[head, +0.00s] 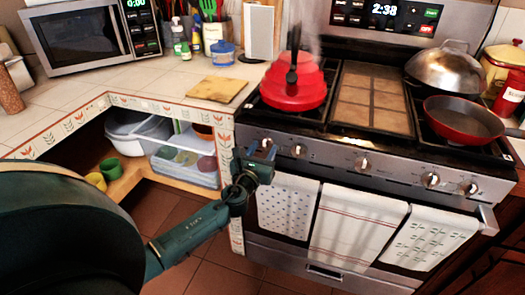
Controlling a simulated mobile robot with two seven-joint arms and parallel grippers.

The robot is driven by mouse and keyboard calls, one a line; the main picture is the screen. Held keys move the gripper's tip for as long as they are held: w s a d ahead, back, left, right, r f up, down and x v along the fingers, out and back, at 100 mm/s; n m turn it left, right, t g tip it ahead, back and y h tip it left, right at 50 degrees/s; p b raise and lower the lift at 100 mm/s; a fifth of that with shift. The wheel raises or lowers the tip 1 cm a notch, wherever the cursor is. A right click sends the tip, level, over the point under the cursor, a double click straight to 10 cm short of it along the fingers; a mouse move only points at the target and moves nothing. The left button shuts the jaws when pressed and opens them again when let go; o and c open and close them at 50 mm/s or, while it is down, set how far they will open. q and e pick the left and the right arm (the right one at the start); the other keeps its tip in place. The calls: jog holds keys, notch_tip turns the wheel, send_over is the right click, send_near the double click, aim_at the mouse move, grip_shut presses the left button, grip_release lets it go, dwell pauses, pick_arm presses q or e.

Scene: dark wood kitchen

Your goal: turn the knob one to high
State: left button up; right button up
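The stove's front panel (395,169) carries a row of several silver knobs. The leftmost knob (266,144) shows just above my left gripper and is partly hidden by it, so its setting cannot be read. The second knob (298,151) is a little to the right, uncovered. My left gripper (262,155) is at the left end of the panel, right at the leftmost knob. Whether its fingers touch or enclose the knob cannot be told, nor how far they are open. My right gripper is not in view.
A red kettle (294,83) stands on the left burners, with steam above it. A red pan (462,121) and a domed metal lid (446,68) are on the right side. Towels (357,228) hang on the oven handle below the knobs. A cutting board (219,89) lies on the left counter.

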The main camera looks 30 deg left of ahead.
pick_arm(q)
jog(key=c, duration=0.4)
jog(key=shift+n, duration=0.3)
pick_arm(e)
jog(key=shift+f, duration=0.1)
pick_arm(q)
jog(key=shift+f+n+b, duration=0.1)
jog(key=shift+n+b, duration=0.35)
jog(key=shift+n, duration=0.55)
jog(key=n+b, duration=0.1)
jog(key=n, duration=0.3)
jog(key=shift+n, duration=1)
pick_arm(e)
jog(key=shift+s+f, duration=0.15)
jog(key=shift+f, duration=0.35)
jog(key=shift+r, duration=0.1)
pick_arm(q)
jog(key=o, duration=1)
jog(key=shift+c, duration=0.2)
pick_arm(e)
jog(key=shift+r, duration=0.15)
